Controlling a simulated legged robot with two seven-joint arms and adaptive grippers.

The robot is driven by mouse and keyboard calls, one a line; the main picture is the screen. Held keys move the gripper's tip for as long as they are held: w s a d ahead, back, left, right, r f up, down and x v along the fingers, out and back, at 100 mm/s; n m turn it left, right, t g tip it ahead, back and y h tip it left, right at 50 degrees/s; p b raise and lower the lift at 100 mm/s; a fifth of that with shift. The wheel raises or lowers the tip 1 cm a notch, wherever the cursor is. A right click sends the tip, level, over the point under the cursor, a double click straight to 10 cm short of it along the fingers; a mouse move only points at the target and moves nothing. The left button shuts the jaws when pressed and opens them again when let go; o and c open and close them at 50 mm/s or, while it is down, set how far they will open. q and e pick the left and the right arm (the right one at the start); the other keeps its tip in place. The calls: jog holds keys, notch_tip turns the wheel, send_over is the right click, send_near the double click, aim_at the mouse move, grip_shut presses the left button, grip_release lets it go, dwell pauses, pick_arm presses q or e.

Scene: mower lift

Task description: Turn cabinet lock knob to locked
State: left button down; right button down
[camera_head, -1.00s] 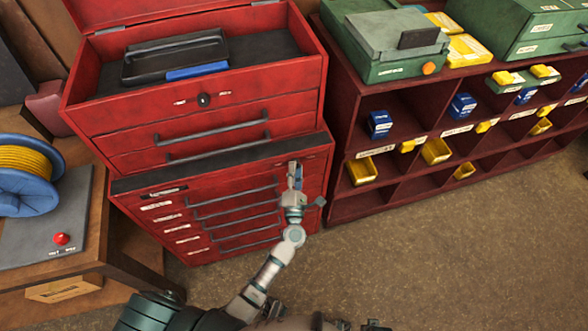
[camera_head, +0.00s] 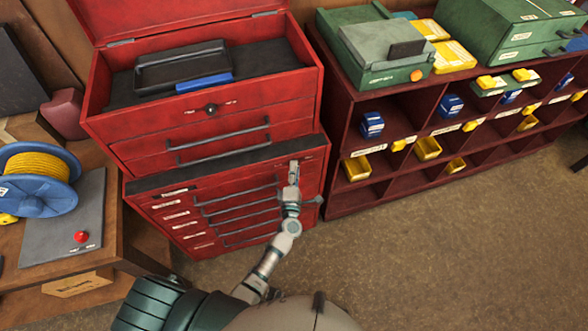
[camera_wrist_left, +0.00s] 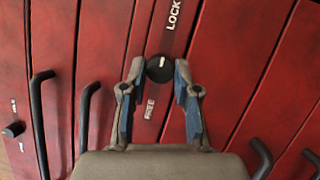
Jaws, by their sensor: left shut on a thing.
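The red cabinet (camera_head: 180,232) stands at the left of the head view, with a dark top edge and several drawers. My left gripper (camera_head: 294,166) is at its upper right front. In the left wrist view, the black round lock knob (camera_wrist_left: 160,70) sits between the fingertips of my left gripper (camera_wrist_left: 160,74), which are shut on it from both sides. A short white mark on the knob points up in the picture. The LOCK label (camera_wrist_left: 173,14) is above the knob and the FREE label (camera_wrist_left: 149,109) below it. My right gripper is not in view.
A red tool chest (camera_head: 130,120) with an open lid stands on the cabinet. A dark red shelf (camera_head: 340,208) with bins is to the right. A blue cable reel (camera_head: 40,198) sits on a wooden bench at the left. The floor (camera_head: 430,260) in front is clear.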

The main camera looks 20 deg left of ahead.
pick_arm(q)
jog(key=shift+d, duration=0.1)
jog(key=c, duration=0.9)
grip_release()
jog(key=shift+w+f, duration=0.1)
jog(key=shift+o, duration=0.2)
jog(key=shift+d, duration=0.1)
jog(key=v, duration=1.2)
